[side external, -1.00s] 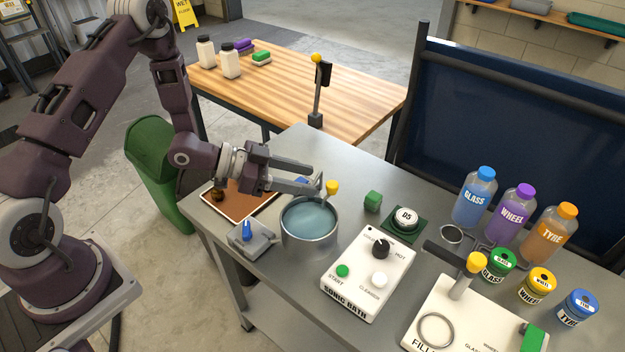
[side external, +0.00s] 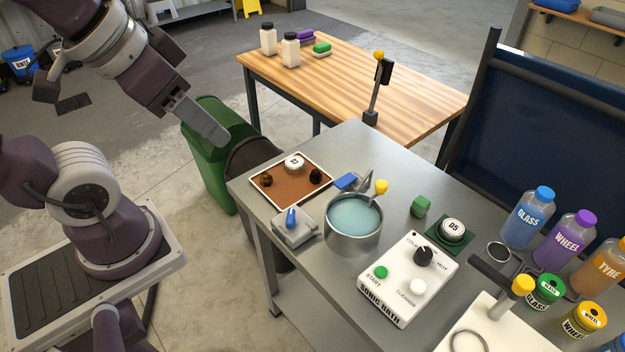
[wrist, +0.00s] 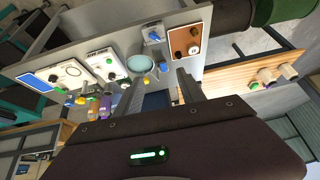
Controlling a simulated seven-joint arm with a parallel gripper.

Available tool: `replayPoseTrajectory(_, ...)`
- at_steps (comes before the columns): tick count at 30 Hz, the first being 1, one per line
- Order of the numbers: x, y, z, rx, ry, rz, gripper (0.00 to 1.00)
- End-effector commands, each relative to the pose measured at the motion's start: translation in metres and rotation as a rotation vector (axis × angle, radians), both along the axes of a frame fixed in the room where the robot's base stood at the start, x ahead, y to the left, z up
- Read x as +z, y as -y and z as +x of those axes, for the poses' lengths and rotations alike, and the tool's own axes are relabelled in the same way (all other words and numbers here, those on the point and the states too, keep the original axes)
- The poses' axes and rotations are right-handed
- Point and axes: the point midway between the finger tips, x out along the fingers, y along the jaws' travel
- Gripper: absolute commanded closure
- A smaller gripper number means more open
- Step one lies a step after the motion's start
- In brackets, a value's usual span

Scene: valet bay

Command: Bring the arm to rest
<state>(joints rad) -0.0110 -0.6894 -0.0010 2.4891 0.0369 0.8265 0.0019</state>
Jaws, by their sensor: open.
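My gripper (side external: 212,130) hangs in the air at the upper left of the side view, left of the steel table and beside the green bin. In the wrist view my gripper (wrist: 158,88) shows two fingers spread apart, with nothing between them. My arm is folded back above its base. The steel table (side external: 310,172) lies to the right of the gripper, clear of it.
A brown tray (side external: 268,200), a steel bath pot (side external: 352,241) and a sonic bath box (side external: 380,293) stand on the table. A green bin (side external: 203,165) stands close below the gripper. A wooden table (side external: 350,75) is behind.

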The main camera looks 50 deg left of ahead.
Motion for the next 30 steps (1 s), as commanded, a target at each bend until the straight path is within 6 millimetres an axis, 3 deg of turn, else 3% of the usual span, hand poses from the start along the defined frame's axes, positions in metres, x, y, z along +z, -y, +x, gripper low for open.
replayPoseTrajectory(4, -0.002, 0.009, -0.021, -0.001, -0.024, -0.042, 0.53)
replayPoseTrajectory(30, -0.001, 0.008, -0.020, 0.000, -0.024, -0.038, 0.53)
